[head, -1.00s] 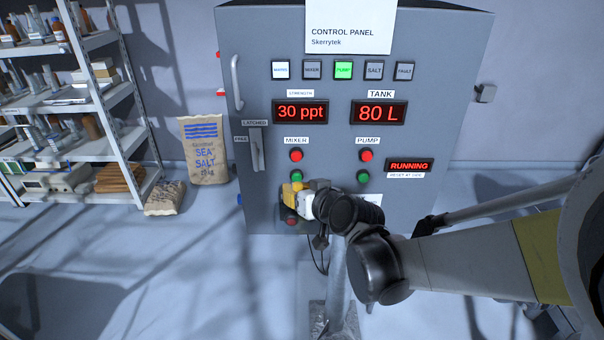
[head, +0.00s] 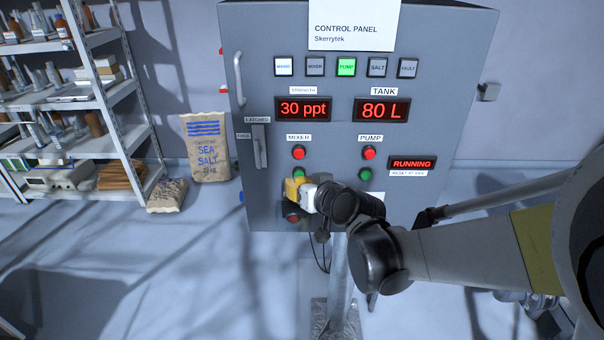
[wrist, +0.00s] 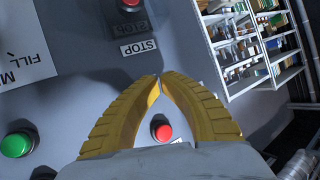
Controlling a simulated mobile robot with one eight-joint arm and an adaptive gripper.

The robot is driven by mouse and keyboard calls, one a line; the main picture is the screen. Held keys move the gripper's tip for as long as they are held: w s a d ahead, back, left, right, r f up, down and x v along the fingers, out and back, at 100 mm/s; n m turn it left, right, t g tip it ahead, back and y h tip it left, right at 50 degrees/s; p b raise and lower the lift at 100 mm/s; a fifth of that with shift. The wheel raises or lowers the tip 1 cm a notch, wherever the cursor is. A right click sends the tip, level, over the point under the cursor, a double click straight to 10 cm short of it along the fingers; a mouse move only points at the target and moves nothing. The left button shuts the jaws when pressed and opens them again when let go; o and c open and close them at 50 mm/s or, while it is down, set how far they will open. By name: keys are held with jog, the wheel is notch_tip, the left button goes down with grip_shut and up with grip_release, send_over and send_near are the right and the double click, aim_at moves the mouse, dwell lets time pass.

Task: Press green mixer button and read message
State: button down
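The grey control panel (head: 440,60) faces me. The green mixer button (head: 299,173) sits under the red mixer button (head: 299,153), its lower part covered by my gripper (head: 292,186). The yellow fingers are shut and empty at the panel; whether they touch the button I cannot tell. In the wrist view my fingertips (wrist: 160,78) meet, with a red button (wrist: 161,130) showing between the fingers and the green mixer button not visible. The message display (head: 412,163) reads RUNNING in red. The mixer lamp (head: 315,66) is unlit; the pump lamp (head: 346,67) glows green.
The red (head: 369,153) and green (head: 366,174) pump buttons are right of my gripper. A lower red button (head: 293,218) is below it; the wrist view shows a STOP label (wrist: 138,47). Displays read 30 ppt (head: 303,109) and 80 L (head: 382,110). Shelves (head: 95,60) stand left.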

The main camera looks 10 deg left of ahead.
jog(key=shift+w, duration=0.35)
jog(key=shift+s, duration=0.15)
dwell(0.5)
jog(key=shift+s+d, duration=0.15)
jog(key=shift+s, duration=0.6)
jog(key=s, duration=0.2)
jog(key=s+d, duration=0.1)
jog(key=s, duration=0.2)
jog(key=shift+d, duration=0.1)
jog(key=shift+w, duration=0.1)
